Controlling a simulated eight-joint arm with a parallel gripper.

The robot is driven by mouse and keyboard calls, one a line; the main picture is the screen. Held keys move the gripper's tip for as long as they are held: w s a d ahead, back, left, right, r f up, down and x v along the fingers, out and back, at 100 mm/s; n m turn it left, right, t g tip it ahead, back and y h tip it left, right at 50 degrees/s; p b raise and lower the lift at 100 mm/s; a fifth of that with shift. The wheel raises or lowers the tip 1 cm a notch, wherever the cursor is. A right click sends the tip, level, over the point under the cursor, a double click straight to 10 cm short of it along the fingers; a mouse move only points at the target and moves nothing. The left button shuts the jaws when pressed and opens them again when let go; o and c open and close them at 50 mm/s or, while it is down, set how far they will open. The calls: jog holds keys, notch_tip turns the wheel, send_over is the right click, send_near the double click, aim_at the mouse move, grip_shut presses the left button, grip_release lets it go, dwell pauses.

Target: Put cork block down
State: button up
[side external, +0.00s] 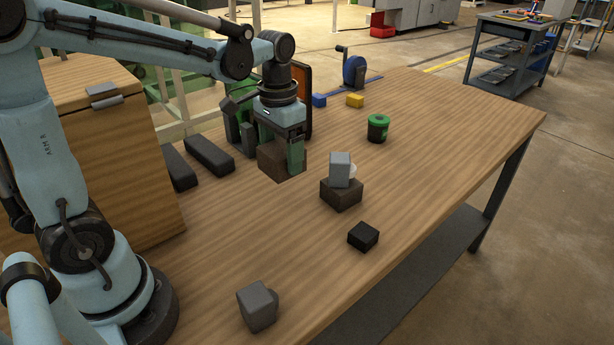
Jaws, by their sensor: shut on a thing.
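The cork block (274,161) is a brown block in the middle left of the table. My gripper (287,153) points down from above and is shut on it, with one green finger against its right side. The other finger is mostly hidden behind the block. The block looks roughly level and is very low over the wooden table (420,150). I cannot tell whether its underside touches the wood.
A dark brown block (341,195) with a grey block (340,168) on top stands to the right. Dark bars (209,155) lie left. Bare wood lies in front.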

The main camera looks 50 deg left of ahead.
jog(key=shift+s+d+f, duration=0.1)
jog(key=shift+s+d, duration=0.1)
jog(key=shift+s, duration=0.25)
jog(key=shift+s+a+f, duration=0.1)
jog(key=a+f, duration=0.2)
jog(key=a, duration=0.1)
jog(key=w+a+f, duration=0.1)
jog(key=a+f, duration=0.1)
jog(key=a, duration=0.2)
jog(key=a+f, duration=0.3)
jog(key=a, duration=0.1)
jog(key=shift+w+a, duration=0.1)
jog(key=shift+w, duration=0.15)
jog(key=shift+f, duration=1.95)
jog(key=shift+f, duration=0.1)
jog(key=o, duration=1)
